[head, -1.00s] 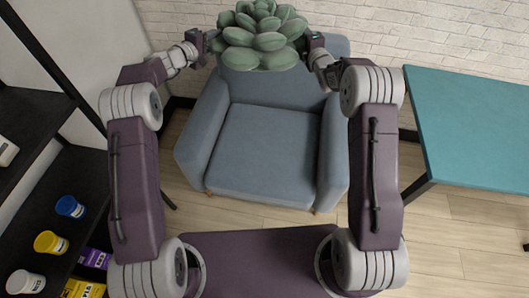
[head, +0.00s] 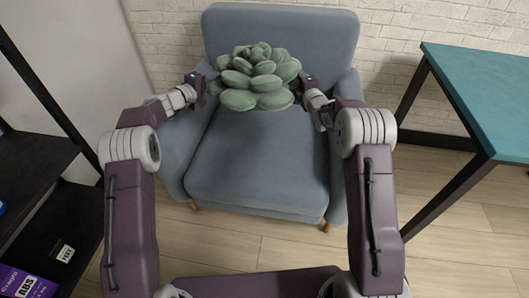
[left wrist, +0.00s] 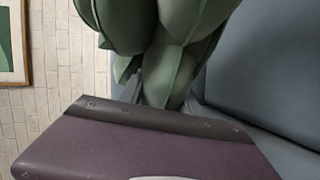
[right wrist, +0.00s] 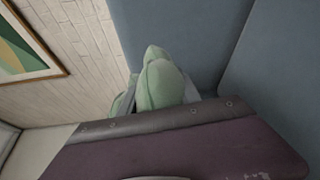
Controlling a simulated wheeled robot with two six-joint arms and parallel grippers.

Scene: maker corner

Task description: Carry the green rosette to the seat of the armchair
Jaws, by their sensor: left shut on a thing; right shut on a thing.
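The green rosette (head: 256,78), a succulent shape with thick pointed leaves, is held between my two grippers in the head view. My left gripper (head: 206,88) is shut on its left side and my right gripper (head: 310,90) is shut on its right side. Its leaves also show in the left wrist view (left wrist: 165,40) and the right wrist view (right wrist: 160,80). The blue-grey armchair (head: 280,30) stands behind and below it. The rosette overlaps the backrest and the back of the seat (head: 258,160). I cannot tell whether it touches the chair.
A teal-topped table (head: 490,90) with dark legs stands at the right. A dark shelf (head: 40,160) with a purple box (head: 25,283) is at the left. A white brick wall (head: 400,40) is behind the chair. Wooden floor (head: 450,215) shows at the right.

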